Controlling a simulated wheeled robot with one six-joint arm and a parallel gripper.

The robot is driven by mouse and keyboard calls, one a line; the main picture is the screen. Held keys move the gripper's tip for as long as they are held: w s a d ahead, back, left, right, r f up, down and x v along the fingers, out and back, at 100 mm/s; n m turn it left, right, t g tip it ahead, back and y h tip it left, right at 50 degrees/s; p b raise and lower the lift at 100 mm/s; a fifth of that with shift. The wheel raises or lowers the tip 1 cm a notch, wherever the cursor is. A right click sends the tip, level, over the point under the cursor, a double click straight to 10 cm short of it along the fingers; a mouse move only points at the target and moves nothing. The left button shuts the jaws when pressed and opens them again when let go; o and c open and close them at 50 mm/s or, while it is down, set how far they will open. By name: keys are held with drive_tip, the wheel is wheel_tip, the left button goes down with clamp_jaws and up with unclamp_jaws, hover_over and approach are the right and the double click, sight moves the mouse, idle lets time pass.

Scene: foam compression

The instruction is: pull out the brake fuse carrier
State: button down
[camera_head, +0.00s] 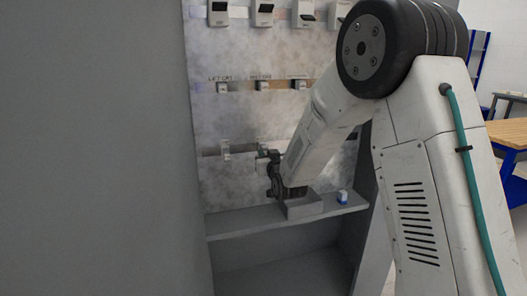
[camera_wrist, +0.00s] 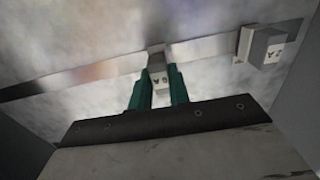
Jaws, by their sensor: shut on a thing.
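A small pale fuse carrier (camera_wrist: 158,77) with dark marks on its face is between the two green fingers of my gripper (camera_wrist: 158,88) in the wrist view. The fingers are shut on its sides. It stands in front of the metal rail, and I cannot tell whether it is still seated there. The marks are too small to read, so I cannot confirm that it is the brake one. In the head view my gripper (camera_head: 263,154) is at the lower rail, and the held carrier is mostly hidden.
Another carrier (camera_wrist: 263,46) sits on the rail (camera_wrist: 90,76) to the right in the wrist view. Below are a shelf (camera_head: 240,222), a grey tray (camera_head: 303,207) and a small blue-and-white object (camera_head: 342,197).

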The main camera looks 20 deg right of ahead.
drive_tip(key=shift+s, duration=0.85)
idle(0.3)
drive_tip(key=shift+s, duration=2.45)
